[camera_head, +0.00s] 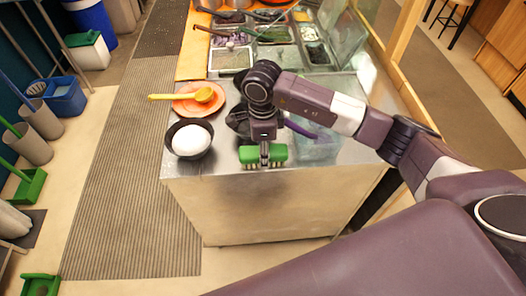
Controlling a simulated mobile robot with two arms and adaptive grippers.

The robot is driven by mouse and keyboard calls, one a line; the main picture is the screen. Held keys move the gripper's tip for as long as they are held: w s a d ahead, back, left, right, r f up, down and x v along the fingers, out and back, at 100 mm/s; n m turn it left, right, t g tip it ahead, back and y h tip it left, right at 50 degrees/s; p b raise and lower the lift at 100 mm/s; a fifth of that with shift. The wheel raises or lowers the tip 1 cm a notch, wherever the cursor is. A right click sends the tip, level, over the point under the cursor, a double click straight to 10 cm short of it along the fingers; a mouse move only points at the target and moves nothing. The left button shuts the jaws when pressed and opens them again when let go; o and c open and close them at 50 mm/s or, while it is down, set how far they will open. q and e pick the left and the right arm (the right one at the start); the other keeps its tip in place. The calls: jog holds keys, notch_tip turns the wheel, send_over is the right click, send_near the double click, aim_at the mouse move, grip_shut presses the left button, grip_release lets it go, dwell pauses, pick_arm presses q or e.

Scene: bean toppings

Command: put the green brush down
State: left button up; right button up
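The green brush (250,155), a green block with pale bristles below, is at the front edge of the metal counter (310,158). My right gripper (264,150) reaches in from the right and points down at the middle of the brush, with its fingers closed around it. Whether the bristles touch the counter or hang just above it I cannot tell. My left gripper is not in view.
A dark bowl (174,150) with a white rounded content stands left of the brush. A clear container (318,148) is to the right. Topping trays (231,60) fill the back.

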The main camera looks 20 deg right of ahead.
jog(key=shift+f, duration=0.35)
jog(key=o, duration=0.9)
jog(key=shift+b, duration=0.3)
jog(key=shift+c, duration=0.2)
jog(key=shift+o, duration=1)
